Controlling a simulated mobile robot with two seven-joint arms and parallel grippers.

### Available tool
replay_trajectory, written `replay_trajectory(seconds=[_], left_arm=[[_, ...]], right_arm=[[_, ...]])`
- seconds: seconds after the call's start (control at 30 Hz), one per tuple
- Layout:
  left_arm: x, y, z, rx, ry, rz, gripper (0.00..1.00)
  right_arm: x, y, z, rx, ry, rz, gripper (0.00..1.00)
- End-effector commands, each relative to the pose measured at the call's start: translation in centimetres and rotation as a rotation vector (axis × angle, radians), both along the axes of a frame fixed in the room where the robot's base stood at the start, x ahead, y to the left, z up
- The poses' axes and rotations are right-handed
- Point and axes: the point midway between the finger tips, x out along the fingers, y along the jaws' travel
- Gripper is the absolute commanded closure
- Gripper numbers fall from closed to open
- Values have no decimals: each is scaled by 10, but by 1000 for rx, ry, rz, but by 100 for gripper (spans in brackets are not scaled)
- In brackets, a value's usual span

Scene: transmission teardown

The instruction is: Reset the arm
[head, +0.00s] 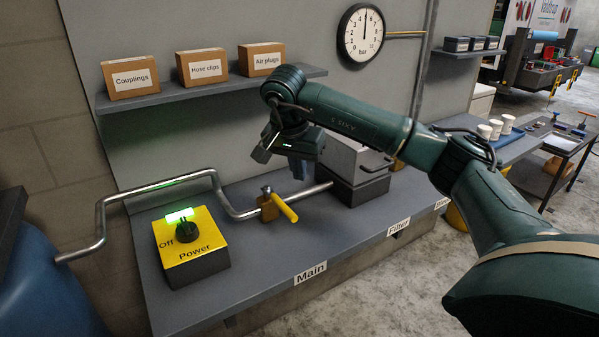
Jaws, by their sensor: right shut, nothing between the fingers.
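My right arm (360,118) is dark green. It comes in from the lower right and reaches over the grey bench, bent down at the wrist. My right gripper (299,169) is shut and empty. It hangs above the bench, in front of the grey box unit (355,165) and above and right of the yellow valve lever (285,208). Its fingertips look clear of the pipe, though the gap is hard to judge. My left gripper is not in view.
The bench (330,235) carries a yellow power switch box (193,245) with a lit green lamp and a bent metal pipe (150,190). A shelf (150,99) holds three labelled cartons. A pressure gauge (361,33) hangs on the wall. A blue rounded body (40,290) stands at left.

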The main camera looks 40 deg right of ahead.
Motion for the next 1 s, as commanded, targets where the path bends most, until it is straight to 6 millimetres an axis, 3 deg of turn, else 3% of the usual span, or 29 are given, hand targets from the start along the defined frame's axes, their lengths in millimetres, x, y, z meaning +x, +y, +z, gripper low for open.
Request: replay_trajectory(seconds=[0.33,0.47,0.57,0.7,0.77,0.9,1.0], left_arm=[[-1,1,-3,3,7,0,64],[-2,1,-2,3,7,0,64],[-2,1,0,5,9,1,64],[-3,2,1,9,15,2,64],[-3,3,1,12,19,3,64],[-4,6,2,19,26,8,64],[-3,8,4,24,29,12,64]], right_arm=[[0,1,-1,3,1,0,100],[0,22,-17,75,8,18,100],[-4,67,-46,233,28,37,100],[-28,160,-89,589,105,5,100],[-44,203,-100,767,161,-44,100],[-88,297,-97,1230,374,-286,100],[-109,340,-76,1538,579,-559,100]])
